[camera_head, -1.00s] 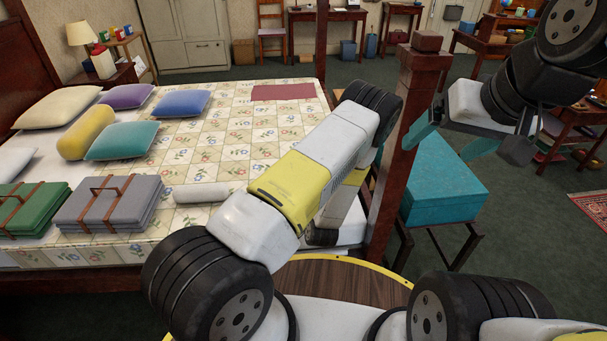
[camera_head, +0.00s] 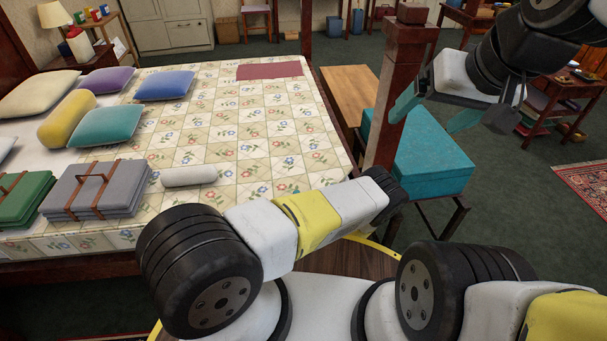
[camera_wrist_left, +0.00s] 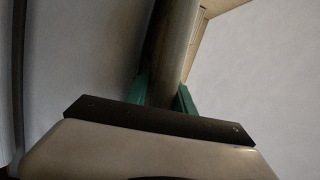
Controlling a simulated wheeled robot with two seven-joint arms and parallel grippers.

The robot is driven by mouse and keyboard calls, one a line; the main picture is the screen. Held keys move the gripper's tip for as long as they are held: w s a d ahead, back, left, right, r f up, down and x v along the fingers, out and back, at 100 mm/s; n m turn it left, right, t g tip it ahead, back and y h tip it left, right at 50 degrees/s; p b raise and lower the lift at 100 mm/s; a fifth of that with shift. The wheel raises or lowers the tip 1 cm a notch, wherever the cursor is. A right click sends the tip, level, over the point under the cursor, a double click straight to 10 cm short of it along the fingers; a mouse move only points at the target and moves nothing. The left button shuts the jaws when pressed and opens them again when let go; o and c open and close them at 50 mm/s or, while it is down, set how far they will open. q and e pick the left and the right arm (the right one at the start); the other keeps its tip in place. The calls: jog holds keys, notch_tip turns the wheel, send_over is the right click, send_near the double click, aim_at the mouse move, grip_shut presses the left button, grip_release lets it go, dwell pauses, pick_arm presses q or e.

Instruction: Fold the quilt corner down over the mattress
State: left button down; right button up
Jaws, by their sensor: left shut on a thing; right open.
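The floral patchwork quilt (camera_head: 250,150) lies flat over the right part of the bed. Its near right corner is hidden behind my left arm. White mattress or sheet (camera_head: 40,150) shows at the left, among the pillows. My left gripper is hidden in the head view. In the left wrist view its green fingers (camera_wrist_left: 162,92) are shut on a grey-brown, tube-like piece (camera_wrist_left: 172,50); I cannot tell whether this is part of the quilt. My right gripper (camera_head: 424,120) is open and empty, raised beside the wooden bedpost (camera_head: 400,85).
Several pillows, a grey folded stack (camera_head: 95,190), a green one (camera_head: 25,200) and a pale roll (camera_head: 189,176) lie on the bed. A teal box (camera_head: 430,160) stands right of the bedpost. Open floor (camera_head: 520,210) lies further right.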

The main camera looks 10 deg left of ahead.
pick_arm(q)
jog(key=shift+w+a+r, duration=0.15)
jog(key=shift+a+r, duration=0.05)
jog(key=shift+r, duration=0.05)
jog(key=c, duration=1.3)
grip_release()
jog(key=shift+o, duration=0.2)
jog(key=shift+f, duration=0.15)
jog(key=shift+d+f, duration=0.1)
